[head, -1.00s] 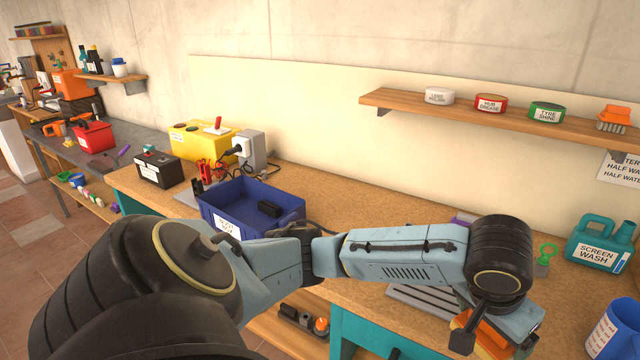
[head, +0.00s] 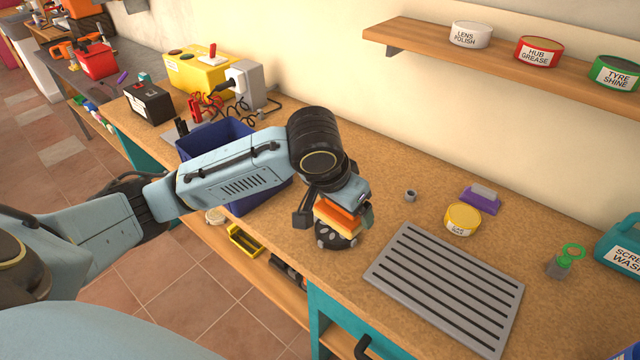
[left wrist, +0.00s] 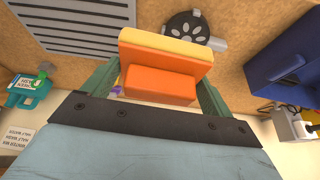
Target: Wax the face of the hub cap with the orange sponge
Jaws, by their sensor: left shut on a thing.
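My left gripper (head: 345,205) is shut on the orange sponge (head: 338,217), which has an orange back and a yellow face. In the left wrist view the sponge (left wrist: 160,72) sits between the two green fingers, yellow face outward. The hub cap (head: 336,237), a dark disc with pale grey spots, lies on the bench just below the sponge. In the left wrist view the hub cap (left wrist: 188,24) shows beyond the sponge, partly hidden by it. I cannot tell whether sponge and cap touch. A yellow tin (head: 462,219) stands to the right. My right gripper is not in view.
A grey slatted tray (head: 445,285) lies right of the hub cap, near the bench edge. A blue bin (head: 215,140) stands left, behind my arm.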

